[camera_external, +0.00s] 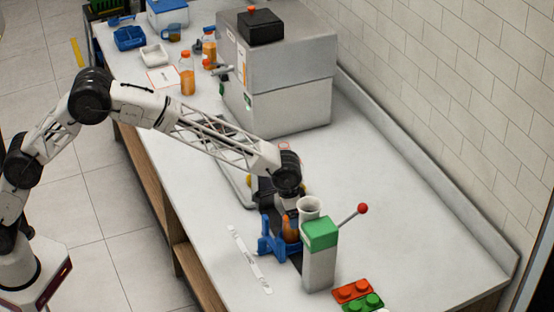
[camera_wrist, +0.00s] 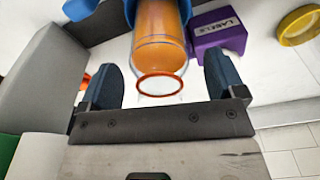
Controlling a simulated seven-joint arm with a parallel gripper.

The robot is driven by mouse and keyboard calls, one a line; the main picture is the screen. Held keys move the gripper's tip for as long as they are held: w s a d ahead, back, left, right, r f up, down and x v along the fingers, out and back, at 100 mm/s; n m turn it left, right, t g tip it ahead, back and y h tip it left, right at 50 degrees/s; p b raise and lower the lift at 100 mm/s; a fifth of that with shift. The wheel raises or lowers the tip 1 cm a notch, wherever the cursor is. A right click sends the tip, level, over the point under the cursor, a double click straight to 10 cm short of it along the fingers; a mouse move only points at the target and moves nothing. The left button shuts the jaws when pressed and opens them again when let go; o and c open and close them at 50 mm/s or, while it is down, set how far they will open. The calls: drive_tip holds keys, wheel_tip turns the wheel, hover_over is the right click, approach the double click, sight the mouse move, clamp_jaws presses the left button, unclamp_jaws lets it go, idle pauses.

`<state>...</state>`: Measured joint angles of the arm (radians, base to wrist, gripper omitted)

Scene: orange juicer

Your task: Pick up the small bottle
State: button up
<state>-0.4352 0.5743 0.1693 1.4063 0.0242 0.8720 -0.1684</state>
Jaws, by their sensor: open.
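A small bottle with orange contents (camera_wrist: 160,35) and an orange ring at its mouth stands between my fingers in the wrist view. In the external view its orange body (camera_external: 291,231) shows below my wrist, partly hidden by the juicer. My gripper (camera_wrist: 160,76) is open, with one dark finger on each side of the bottle and visible gaps. My gripper also shows in the external view (camera_external: 288,212), pointing down and partly hidden. A blue holder (camera_external: 268,244) stands beside the bottle; blue also shows around the bottle in the wrist view (camera_wrist: 123,18).
A grey juicer with a green top (camera_external: 320,234) and red-knobbed lever stands close right of my gripper. Red (camera_external: 352,290) and green blocks lie in front. A purple labels box (camera_wrist: 219,36) and yellow ring (camera_wrist: 299,25) are nearby. Other orange bottles (camera_external: 187,80) stand farther back.

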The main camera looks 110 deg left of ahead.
drive_tip(key=c, duration=1.5)
drive_tip(key=shift+r, duration=0.15)
wheel_tip(320, 180, up, 18)
drive_tip(key=shift+f, duration=0.1)
idle(0.4)
